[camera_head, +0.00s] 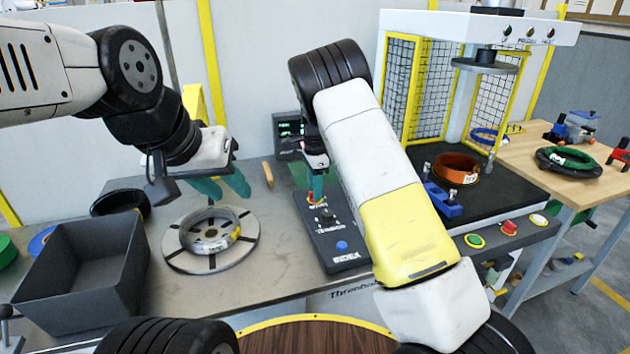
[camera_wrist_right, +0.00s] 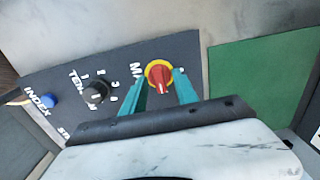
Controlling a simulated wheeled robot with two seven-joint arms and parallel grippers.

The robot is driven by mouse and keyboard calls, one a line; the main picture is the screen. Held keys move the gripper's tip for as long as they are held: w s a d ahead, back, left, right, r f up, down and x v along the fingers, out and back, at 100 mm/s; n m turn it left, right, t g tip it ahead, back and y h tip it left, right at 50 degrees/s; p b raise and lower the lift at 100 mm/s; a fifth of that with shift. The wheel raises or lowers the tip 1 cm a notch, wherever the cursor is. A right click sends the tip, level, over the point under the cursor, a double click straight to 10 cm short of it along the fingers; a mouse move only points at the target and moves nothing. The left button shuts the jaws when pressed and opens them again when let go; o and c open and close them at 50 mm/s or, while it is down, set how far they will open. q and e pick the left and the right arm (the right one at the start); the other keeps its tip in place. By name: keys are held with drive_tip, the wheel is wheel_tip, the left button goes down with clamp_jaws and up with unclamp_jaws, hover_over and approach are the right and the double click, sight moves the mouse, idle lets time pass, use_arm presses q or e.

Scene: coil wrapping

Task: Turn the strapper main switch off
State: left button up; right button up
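The main switch (camera_wrist_right: 160,77), a red handle on a yellow disc, sits at the far end of the dark control panel (camera_head: 333,246). In the right wrist view the handle points toward the gripper. My right gripper (camera_wrist_right: 160,87) has its teal fingers apart, one on each side of the switch; I cannot tell whether they touch it. In the head view the right fingers (camera_head: 317,186) come down from above onto the switch, partly hiding it. My left gripper (camera_head: 222,186) is open and empty above the bench, behind the coil (camera_head: 210,232).
The panel also carries a black tension knob (camera_wrist_right: 95,92) and a blue index button (camera_head: 342,246). A green pad (camera_wrist_right: 250,82) lies beside it. A grey bin (camera_head: 85,265) stands at the left. A caged press (camera_head: 480,30) stands at the right.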

drive_tip(key=shift+c, duration=0.3)
clamp_jaws()
drive_tip(key=shift+n, duration=0.4)
drive_tip(key=n, duration=0.3)
drive_tip(key=shift+n, duration=0.4)
drive_tip(key=n, duration=1.3)
drive_tip(key=shift+r, duration=0.1)
drive_tip(key=shift+n, duration=0.3)
